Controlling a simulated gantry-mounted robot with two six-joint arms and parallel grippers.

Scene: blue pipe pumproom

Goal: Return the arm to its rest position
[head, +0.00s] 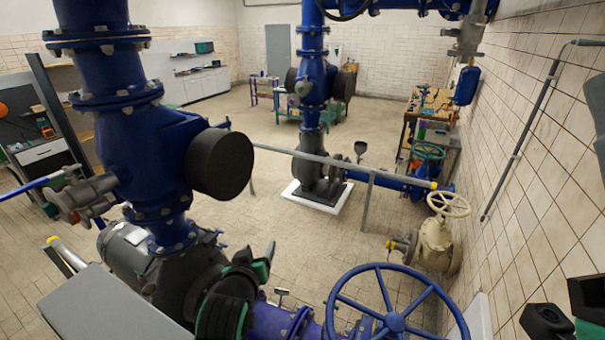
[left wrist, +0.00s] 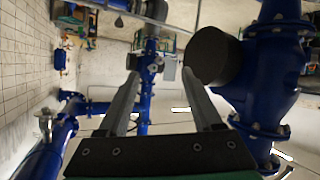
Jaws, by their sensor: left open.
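My left gripper (head: 258,262) is in the lower middle of the head view, in front of the near blue pump and pipes. In the left wrist view my left gripper (left wrist: 160,70) has its two grey fingers well apart, with nothing held between them. Its jaws point towards the open room. Black and green parts of my right arm (head: 588,305) show at the lower right edge of the head view. Its fingertips cannot be made out.
A large blue handwheel (head: 396,321) is right of my left gripper. A thick blue pipe with a round black cap (head: 219,164) rises left of it. A cream valve (head: 436,243) stands near the tiled right wall (head: 540,150). The floor (head: 320,235) beyond is partly clear.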

